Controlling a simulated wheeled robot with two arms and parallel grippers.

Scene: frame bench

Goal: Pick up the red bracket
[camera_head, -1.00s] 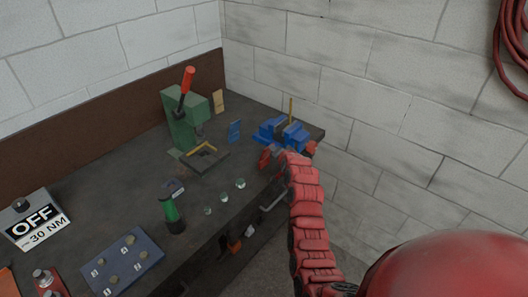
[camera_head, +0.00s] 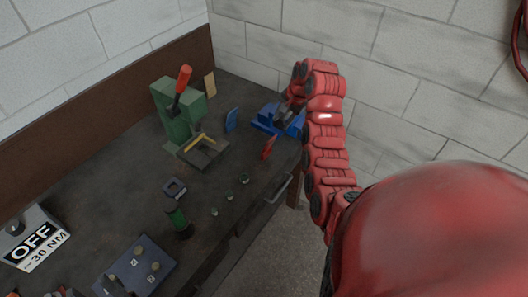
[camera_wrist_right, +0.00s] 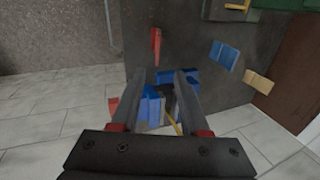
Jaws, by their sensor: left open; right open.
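The red bracket (camera_head: 268,147) stands small and upright near the front edge of the bench, left of the blue vise (camera_head: 270,119). In the right wrist view the bracket (camera_wrist_right: 155,46) is just beyond the fingertips, slightly left. My right gripper (camera_head: 286,105) is partly hidden by its own arm in the head view, near the vise. In the right wrist view my right gripper (camera_wrist_right: 161,73) is open, its fingers spread above the vise with nothing between them.
A green press (camera_head: 178,112) with a red handle stands at the back. A blue block (camera_head: 232,120) and a tan block (camera_head: 210,84) stand near it. A green-capped cylinder (camera_head: 178,222) and small round pieces lie toward the front. The middle is mostly clear.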

